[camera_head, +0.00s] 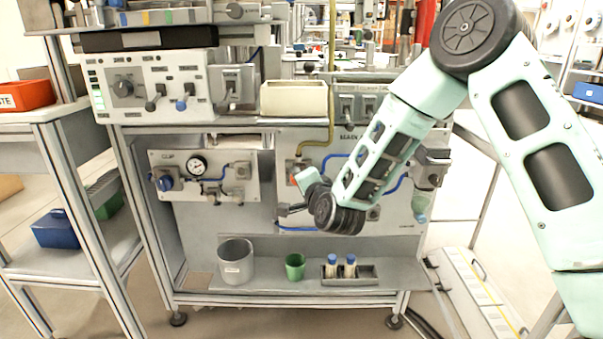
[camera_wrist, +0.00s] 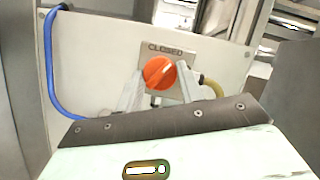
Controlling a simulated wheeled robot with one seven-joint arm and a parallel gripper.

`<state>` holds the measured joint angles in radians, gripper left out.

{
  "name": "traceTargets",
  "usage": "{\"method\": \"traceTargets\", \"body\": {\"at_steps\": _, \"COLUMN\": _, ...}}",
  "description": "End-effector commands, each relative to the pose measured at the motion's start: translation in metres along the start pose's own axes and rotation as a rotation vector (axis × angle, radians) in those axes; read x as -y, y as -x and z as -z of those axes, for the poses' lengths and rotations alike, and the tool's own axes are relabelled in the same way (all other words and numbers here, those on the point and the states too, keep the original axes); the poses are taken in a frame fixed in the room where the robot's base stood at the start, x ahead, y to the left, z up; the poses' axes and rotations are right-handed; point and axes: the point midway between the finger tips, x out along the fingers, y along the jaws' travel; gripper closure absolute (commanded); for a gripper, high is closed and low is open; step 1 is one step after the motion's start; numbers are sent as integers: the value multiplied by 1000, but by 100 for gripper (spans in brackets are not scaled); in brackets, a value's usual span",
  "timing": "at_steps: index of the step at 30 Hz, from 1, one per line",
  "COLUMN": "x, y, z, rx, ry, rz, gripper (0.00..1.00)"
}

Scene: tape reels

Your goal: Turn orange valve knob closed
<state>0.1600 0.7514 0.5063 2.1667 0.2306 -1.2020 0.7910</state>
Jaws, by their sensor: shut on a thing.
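The orange valve knob (camera_wrist: 159,73) is round with a pale line across it. It sits on a grey plate marked CLOSED (camera_wrist: 165,49) above the knob in the wrist view. The pale line runs aslant, low left to upper right. My gripper (camera_wrist: 160,78) has one pale finger on each side of the knob and is shut on it. In the head view my gripper is at the panel and mostly hidden by my wrist; a small orange-red patch (camera_head: 297,180) beside it seems to be the knob.
A yellow hose (camera_head: 332,120) and blue tubes (camera_head: 335,160) run near the knob. A gauge panel (camera_head: 200,175) is to the left. The lower shelf holds a grey cup (camera_head: 236,262), a green cup (camera_head: 295,266) and a rack (camera_head: 350,280) with blue-capped vials.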

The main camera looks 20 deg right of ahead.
Motion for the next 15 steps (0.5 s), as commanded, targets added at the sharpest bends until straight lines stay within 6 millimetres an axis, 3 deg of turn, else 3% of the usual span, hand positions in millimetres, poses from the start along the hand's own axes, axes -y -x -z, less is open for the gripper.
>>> {"method": "traceTargets", "body": {"at_steps": 15, "x": 6, "y": 1, "z": -2, "rx": 5, "ry": 397, "rz": -165, "gripper": 85}}
